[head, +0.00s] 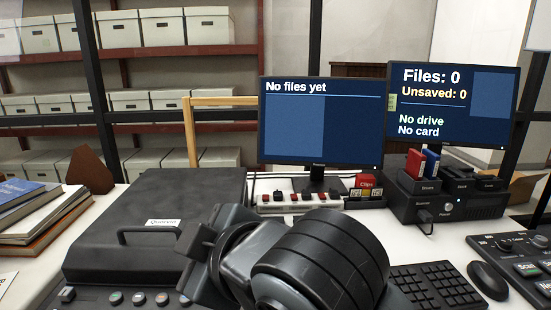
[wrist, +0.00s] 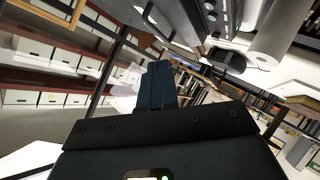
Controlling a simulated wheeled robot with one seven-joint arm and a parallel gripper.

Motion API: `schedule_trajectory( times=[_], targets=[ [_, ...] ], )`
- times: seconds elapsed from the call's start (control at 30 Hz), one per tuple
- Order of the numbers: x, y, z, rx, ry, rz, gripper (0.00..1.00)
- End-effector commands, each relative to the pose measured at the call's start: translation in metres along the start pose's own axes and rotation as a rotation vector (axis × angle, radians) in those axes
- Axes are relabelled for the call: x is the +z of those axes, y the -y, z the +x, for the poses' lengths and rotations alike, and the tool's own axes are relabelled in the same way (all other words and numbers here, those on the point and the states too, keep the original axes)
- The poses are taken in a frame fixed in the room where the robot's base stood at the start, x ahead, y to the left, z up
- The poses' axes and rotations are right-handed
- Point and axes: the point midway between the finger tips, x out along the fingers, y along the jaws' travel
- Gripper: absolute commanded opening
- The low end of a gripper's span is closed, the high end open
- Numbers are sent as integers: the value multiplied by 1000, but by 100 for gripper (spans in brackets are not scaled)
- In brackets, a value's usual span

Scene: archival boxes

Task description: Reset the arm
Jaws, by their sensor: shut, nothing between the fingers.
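My arm rises at the bottom middle of the head view, in front of the desk. My gripper (wrist: 158,72) shows in the wrist view as a dark bluish pair of fingers closed together, with nothing between them. In the head view its fingers are hard to make out behind my arm links. The wrist view is tilted, with the shelves at the left and desk equipment at the top. The gripper appears to be in free air, touching nothing that I can see.
A black scanner (head: 165,205) with a handled lid lies left of my arm. Two monitors (head: 320,120) stand behind. A keyboard (head: 437,288), mouse (head: 488,281) and control panel (head: 520,258) are at the right. Books (head: 40,215) are stacked at the left. A drive dock (head: 450,200) sits at the back right.

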Motion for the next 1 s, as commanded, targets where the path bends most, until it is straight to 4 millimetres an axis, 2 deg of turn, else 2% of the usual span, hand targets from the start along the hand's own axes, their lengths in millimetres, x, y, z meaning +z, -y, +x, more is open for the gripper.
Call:
schedule_trajectory(
  times=[0.27, 0.57, 0.77, 1.0],
  targets=[
    [17, 15, -15, 108, -137, 364, 0],
    [67, 39, -48, 270, -183, 696, 0],
    [109, 66, -84, 393, -164, 866, 0],
    [157, 106, -143, 543, -104, 1000, 0]
  ],
)
